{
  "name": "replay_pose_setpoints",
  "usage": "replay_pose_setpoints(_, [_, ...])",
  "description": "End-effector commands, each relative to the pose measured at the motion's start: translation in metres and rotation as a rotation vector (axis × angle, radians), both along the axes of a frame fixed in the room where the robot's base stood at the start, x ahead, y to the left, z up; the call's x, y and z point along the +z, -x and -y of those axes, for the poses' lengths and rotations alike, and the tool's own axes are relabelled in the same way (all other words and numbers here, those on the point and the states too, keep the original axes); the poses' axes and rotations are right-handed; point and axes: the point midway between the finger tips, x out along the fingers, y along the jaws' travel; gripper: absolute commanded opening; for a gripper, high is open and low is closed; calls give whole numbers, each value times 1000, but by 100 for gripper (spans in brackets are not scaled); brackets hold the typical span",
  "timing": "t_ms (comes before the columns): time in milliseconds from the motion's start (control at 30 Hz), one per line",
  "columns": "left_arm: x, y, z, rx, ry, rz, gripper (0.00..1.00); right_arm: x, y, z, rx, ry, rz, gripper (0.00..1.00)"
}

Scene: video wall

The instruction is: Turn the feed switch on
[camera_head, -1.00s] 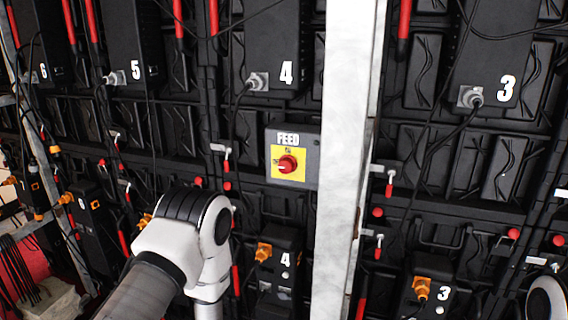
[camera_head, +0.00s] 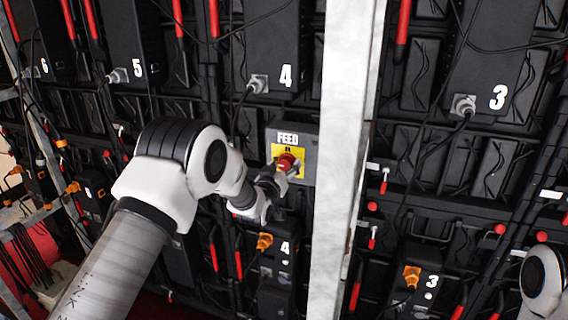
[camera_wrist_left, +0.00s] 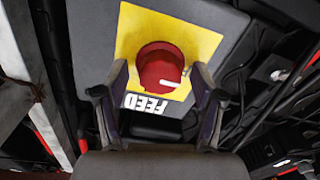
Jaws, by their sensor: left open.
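The feed switch is a red round knob (camera_head: 287,162) on a yellow plate (camera_head: 304,172) in a grey box marked FEED (camera_head: 310,140), left of the white post. My left gripper (camera_head: 283,178) is in front of the switch and partly hides its lower part. In the left wrist view the red knob (camera_wrist_left: 160,66) lies between the tips of my open left gripper (camera_wrist_left: 160,85), one finger on each side. Its white pointer mark points toward the right of that view. I cannot tell whether the fingers touch it. My right gripper is not in view.
A white post (camera_head: 343,130) stands just right of the feed box. Black panels numbered 3 (camera_head: 490,60) and 4 (camera_head: 272,50) hang with loose cables. A small black unit with an orange plug (camera_head: 264,241) sits below the switch.

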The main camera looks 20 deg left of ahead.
Motion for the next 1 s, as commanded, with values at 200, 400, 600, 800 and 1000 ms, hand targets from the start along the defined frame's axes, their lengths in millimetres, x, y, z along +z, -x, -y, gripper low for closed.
replay_pose_setpoints(200, [-1,-1,0,0,0,-1,68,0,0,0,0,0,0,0])
replay_pose_setpoints(400, [-1,-1,0,0,0,-1,8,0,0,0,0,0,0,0])
replay_pose_setpoints(600, [-1,-1,0,0,-4,0,8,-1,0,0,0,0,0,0])
replay_pose_setpoints(800, [-2,-1,0,0,-42,1,8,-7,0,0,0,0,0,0])
replay_pose_setpoints(1000, [-4,-1,0,0,-142,6,8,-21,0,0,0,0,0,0])
